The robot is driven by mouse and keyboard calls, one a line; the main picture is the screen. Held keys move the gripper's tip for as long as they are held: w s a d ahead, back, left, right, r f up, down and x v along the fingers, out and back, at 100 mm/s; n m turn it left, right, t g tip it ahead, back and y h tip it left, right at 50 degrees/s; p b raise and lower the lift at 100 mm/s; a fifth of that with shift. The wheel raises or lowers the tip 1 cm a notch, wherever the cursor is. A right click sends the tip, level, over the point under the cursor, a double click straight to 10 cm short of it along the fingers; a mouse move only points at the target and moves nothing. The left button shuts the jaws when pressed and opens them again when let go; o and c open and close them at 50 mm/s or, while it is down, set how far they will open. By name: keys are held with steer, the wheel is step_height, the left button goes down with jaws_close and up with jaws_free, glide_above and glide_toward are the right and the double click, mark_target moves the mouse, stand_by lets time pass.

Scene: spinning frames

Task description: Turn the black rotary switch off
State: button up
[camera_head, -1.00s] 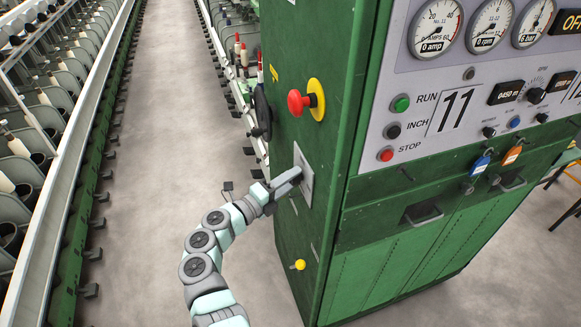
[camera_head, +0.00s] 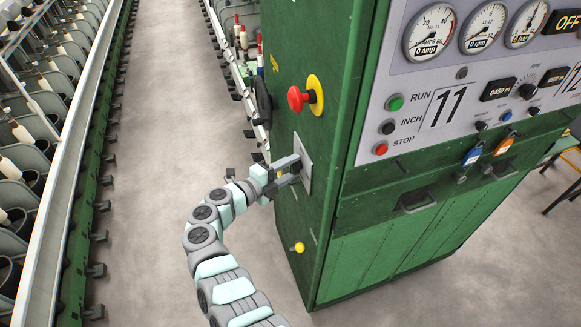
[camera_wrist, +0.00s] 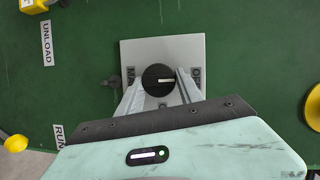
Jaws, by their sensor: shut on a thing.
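The black rotary switch (camera_wrist: 158,78) is a round knob with a white pointer mark, seen in the wrist view on a light grey plate (camera_wrist: 160,48). Its mark points right, toward a label starting "OF" (camera_wrist: 196,76); a label starting "MA" (camera_wrist: 131,76) is on the left. Another label below is mostly hidden. My gripper (camera_wrist: 160,88) has one finger on each side of the knob and is shut on it. In the head view my gripper (camera_head: 291,170) reaches the plate (camera_head: 307,176) on the side of the green cabinet; the knob is hard to make out there.
A red mushroom button (camera_head: 297,98) on a yellow base sits above the plate, and a small yellow knob (camera_head: 299,247) below it. A black handwheel (camera_head: 263,103) is at the cabinet's back edge. The aisle floor (camera_head: 165,120) to the left is clear.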

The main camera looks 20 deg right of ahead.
steer(key=o, duration=1.1)
steer(key=shift+c, duration=0.2)
steer(key=b+v, duration=0.1)
steer(key=v, duration=0.9)
steer(key=shift+a, duration=0.4)
steer(key=shift+s+d, duration=0.1)
steer(key=shift+s, duration=0.05)
